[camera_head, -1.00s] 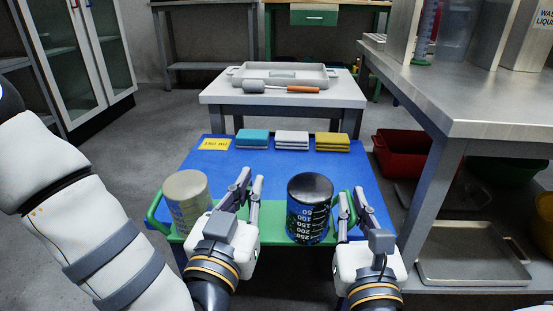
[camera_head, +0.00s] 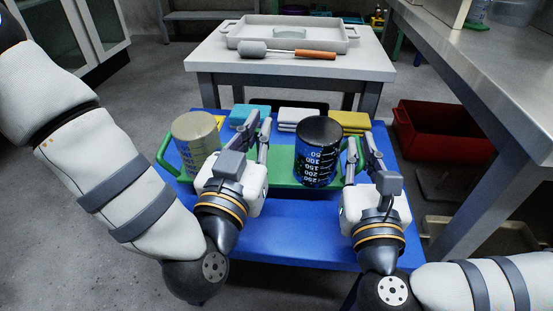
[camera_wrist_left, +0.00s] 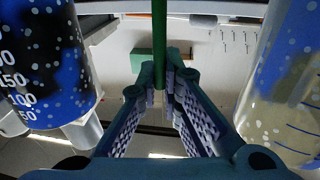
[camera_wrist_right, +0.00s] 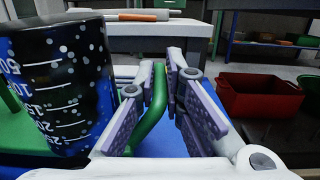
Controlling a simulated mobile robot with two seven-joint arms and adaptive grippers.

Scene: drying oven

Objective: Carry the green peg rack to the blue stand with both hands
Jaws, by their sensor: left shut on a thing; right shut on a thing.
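The green rack (camera_head: 282,172) is a flat green base with end handles, over the blue stand (camera_head: 295,235). It carries a beige cylinder (camera_head: 196,142) on the left and a dark blue-and-black marked cylinder (camera_head: 318,150) on the right, both upright. My left gripper (camera_head: 260,138) is between the cylinders, its fingers around a thin green bar (camera_wrist_left: 159,45). My right gripper (camera_head: 364,150) is shut on the rack's right handle, a green loop in the right wrist view (camera_wrist_right: 153,120). Whether the base touches the stand is hidden.
Teal (camera_head: 246,116), white (camera_head: 300,117) and yellow (camera_head: 352,121) folded stacks lie along the stand's back, just behind the rack. A white table (camera_head: 220,62) with a tray and mallet stands beyond. A metal bench (camera_head: 455,75) and red bin (camera_head: 440,130) are at right.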

